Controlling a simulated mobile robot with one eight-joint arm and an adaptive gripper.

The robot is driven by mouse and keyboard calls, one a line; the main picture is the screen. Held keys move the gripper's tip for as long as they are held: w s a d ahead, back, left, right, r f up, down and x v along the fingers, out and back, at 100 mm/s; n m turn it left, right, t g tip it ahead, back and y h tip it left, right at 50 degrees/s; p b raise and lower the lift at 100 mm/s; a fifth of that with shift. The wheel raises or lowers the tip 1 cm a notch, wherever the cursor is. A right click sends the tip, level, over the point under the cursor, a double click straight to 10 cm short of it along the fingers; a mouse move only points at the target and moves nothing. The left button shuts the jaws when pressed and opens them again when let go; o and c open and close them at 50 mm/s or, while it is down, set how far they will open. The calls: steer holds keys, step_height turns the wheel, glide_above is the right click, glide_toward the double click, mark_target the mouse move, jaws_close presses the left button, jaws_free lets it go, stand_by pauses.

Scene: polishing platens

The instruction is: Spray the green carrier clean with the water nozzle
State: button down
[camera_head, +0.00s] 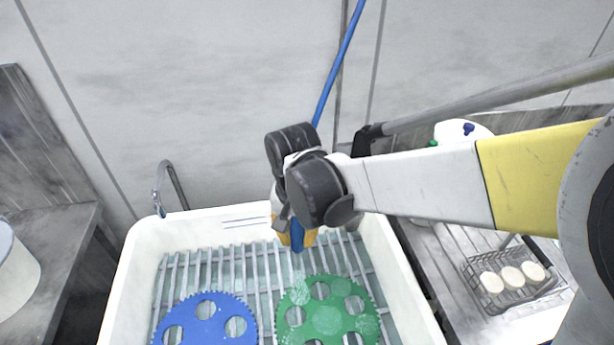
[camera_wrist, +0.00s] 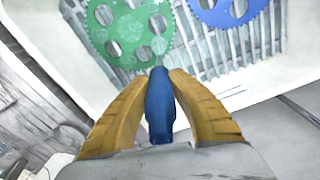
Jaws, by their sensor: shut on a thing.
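The green carrier (camera_head: 328,318), a toothed disc with round holes, lies on the slatted rack in the white sink, and its lower part is cut off by the frame. Pale whitish patches show on it. It also shows at the top of the wrist view (camera_wrist: 128,35). My gripper (camera_head: 296,240) is shut on the blue water nozzle (camera_wrist: 160,105), held between its two yellow fingers. The nozzle points down toward the carrier from above the sink's back part. A pale, spray-like streak shows between the nozzle tip and the carrier. The nozzle's upper part is hidden by my wrist.
A blue toothed carrier (camera_head: 206,322) lies left of the green one in the sink (camera_head: 128,285). A blue hose (camera_head: 338,65) rises behind my wrist. A tap (camera_head: 170,188) stands at the back left. A wire basket with white discs (camera_head: 512,275) sits on the right counter.

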steer(key=shift+r+p, duration=0.75)
steer(key=shift+r, duration=0.65)
step_height(320, 180, up, 4)
steer(key=p, duration=0.3)
steer(key=shift+r, duration=0.1)
steer(key=w+a, duration=0.4)
steer(key=w, duration=0.9)
steer(key=shift+w, duration=0.25)
steer(key=shift+d, duration=0.1)
